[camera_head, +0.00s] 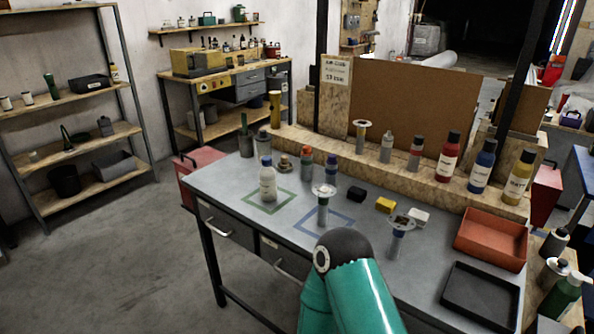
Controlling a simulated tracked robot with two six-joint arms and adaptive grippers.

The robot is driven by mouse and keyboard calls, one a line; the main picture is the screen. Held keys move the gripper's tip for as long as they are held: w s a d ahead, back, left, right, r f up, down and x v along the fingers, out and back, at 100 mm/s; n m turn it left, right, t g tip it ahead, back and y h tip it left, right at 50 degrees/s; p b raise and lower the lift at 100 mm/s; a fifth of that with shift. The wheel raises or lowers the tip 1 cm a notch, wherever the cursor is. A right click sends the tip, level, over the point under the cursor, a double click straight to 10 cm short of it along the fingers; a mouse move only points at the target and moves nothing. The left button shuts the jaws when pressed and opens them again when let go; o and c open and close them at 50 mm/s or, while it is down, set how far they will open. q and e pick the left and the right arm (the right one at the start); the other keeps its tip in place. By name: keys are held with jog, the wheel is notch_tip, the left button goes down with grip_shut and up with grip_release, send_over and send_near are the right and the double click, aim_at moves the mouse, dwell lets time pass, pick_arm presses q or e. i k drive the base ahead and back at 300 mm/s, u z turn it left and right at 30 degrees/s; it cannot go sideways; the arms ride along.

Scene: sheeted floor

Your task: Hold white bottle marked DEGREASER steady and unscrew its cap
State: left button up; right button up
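A white bottle (268,187) stands upright on the bench inside a green square outline. It has a blue cap (266,161) on top. Its label is too small to read, so I cannot confirm that it says DEGREASER. No hand is touching it. One of my teal arms, with a dark joint, rises from the bottom middle in front of the bench. I see no gripper fingers on it. Neither of my grippers can be made out in this view.
A blue square outline (338,228) holds a disc-topped post (323,212); a similar post (397,245) stands to the right. An orange tray (490,242) and a black tray (478,300) occupy the right end. Several bottles line the rear ledge (340,153).

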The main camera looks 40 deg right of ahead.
aim_at(267, 176)
jog(key=z, duration=0.3)
jog(key=i, duration=1)
jog(key=z, duration=0.35)
jog(key=k, duration=0.95)
jog(key=z, duration=0.15)
jog(key=i, duration=0.95)
jog(key=u, duration=0.05)
